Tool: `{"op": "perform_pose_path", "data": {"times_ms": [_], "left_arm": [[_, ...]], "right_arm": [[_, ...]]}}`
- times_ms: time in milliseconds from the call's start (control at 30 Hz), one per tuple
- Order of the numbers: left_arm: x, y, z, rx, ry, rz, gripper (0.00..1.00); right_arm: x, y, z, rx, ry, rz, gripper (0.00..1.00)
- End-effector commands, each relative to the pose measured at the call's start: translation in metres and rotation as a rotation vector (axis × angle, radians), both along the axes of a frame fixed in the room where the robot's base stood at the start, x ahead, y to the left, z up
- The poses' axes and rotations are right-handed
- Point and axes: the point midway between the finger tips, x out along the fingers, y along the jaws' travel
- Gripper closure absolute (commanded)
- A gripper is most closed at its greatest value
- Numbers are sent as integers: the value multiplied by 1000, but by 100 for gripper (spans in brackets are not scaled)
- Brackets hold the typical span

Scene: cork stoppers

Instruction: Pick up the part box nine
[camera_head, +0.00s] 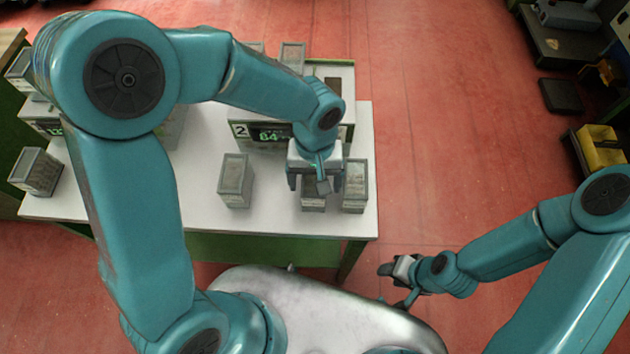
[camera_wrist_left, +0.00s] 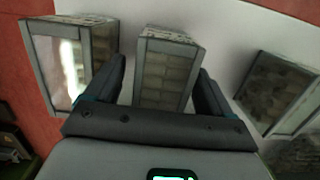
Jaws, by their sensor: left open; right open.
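Several grey part boxes with clear lids stand on a white table; I cannot read a nine on any of them. My left gripper (camera_head: 316,186) is open above one box (camera_head: 313,203) near the table's front right. In the left wrist view this box (camera_wrist_left: 165,78) lies between the two open fingers (camera_wrist_left: 160,92), with gaps beside it. The gripper hides part of it in the head view. A second box (camera_head: 355,186) stands close on its right, and a third box (camera_head: 234,181) stands apart on its left. My right gripper (camera_head: 392,286) is open and empty, low beside my body, away from the table.
The white table (camera_head: 282,222) has a green frame. Behind the boxes stands a unit with a display (camera_head: 270,134) reading 84 and a 2 label. Another box (camera_head: 36,172) is at the table's left end. Red floor lies open to the right, with a yellow bin (camera_head: 600,147).

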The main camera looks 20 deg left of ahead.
Motion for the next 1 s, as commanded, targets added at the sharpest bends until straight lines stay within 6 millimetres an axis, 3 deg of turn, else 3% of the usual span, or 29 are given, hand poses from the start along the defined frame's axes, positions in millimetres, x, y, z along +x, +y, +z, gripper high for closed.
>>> {"op": "perform_pose_path", "data": {"times_ms": [100,1000], "left_arm": [[0,0,-9,0,0,0,17],[0,0,-14,-1,-1,0,17]], "right_arm": [[0,0,0,0,0,0,57],[0,0,-8,0,0,0,57]]}}
